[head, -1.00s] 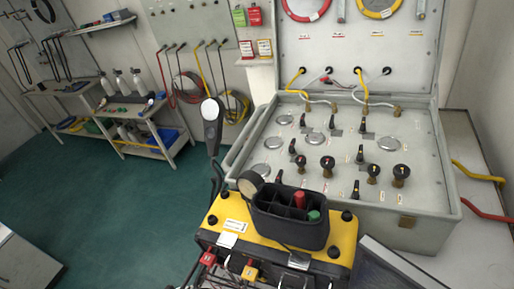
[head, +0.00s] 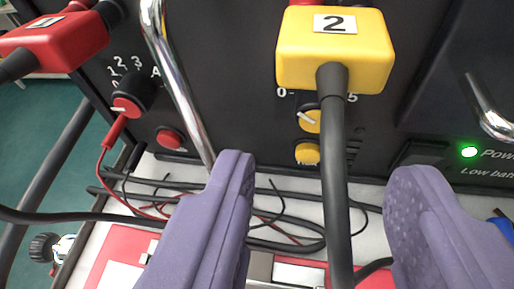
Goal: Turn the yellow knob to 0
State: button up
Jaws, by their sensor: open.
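The yellow knob (head: 309,121) is on the black front panel, just below the yellow connector block marked 2 (head: 335,48). Its white pointer line slants toward the upper left. Scale marks 0 at its left and 5 at its right show, the rest hidden behind the block. A yellow button (head: 307,153) sits directly below the knob. My gripper (head: 322,180) is open and empty in front of the panel, its purple fingers on either side of the black cable (head: 333,150) from the block. The knob lies beyond and above the fingertips, not touched.
A metal handle (head: 172,75) stands left of the knob. Loose cables (head: 290,240) lie below. A green power light (head: 469,152) is at right.

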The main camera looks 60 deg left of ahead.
aim_at(315, 120)
jog(key=x, duration=0.5)
jog(key=shift+w+b, duration=0.1)
jog(key=shift+b, duration=0.25)
grip_shut()
jog(key=shift+a+f+n+t+h+b, duration=0.15)
jog(key=shift+n+t+h+b, duration=0.35)
jog(key=shift+n+b, duration=0.65)
jog(key=shift+a+n+t+h+b, duration=0.1)
jog(key=shift+n+t+h+b, duration=0.65)
jog(key=shift+n, duration=0.5)
